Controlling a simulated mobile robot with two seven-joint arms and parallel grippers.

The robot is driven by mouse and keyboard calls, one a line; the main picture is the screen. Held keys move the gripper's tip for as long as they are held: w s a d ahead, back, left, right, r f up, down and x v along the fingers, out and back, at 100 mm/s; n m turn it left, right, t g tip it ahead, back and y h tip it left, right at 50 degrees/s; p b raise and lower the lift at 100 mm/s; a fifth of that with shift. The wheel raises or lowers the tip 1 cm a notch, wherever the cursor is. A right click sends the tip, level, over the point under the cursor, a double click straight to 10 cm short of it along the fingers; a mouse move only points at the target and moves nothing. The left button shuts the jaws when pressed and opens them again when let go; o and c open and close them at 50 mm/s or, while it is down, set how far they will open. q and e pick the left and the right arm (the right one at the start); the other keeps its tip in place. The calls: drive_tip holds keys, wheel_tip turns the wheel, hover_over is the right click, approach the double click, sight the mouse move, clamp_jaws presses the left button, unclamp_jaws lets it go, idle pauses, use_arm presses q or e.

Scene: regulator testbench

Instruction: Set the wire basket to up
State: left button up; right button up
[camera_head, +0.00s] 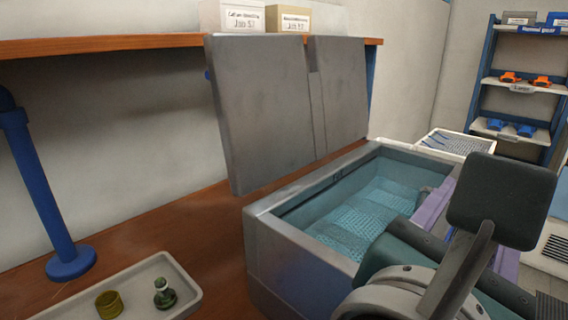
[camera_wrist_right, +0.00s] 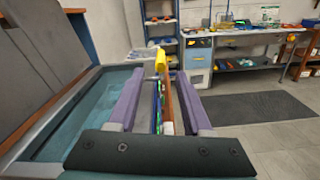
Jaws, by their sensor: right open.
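The wire basket (camera_head: 362,222) is a mesh shape low inside the teal tank of the grey bath (camera_head: 262,240), below the rim. It looks under water, and its right part is hidden by my right arm. The bath's grey lid (camera_head: 262,105) stands raised behind it. My right gripper (camera_wrist_right: 159,78) has two purple fingers spread apart. It is at the right side of the bath, and one purple finger also shows in the head view (camera_head: 438,208). A yellow-topped item (camera_wrist_right: 161,62) shows between the fingers; I cannot tell how near it is. My left gripper is out of view.
A white tray (camera_head: 190,287) with a brass ring and a green fitting lies front left, beside a blue post (camera_head: 50,200). A white tray (camera_head: 462,138) stands beyond the bath. Shelves (camera_head: 515,88) and a workbench (camera_wrist_right: 250,42) are farther back.

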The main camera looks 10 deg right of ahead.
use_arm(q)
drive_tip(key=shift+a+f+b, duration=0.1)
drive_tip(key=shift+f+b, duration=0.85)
use_arm(e)
drive_tip(key=x, duration=0.9)
drive_tip(key=shift+s, duration=0.1)
drive_tip(key=shift+c, duration=1.4)
clamp_jaws()
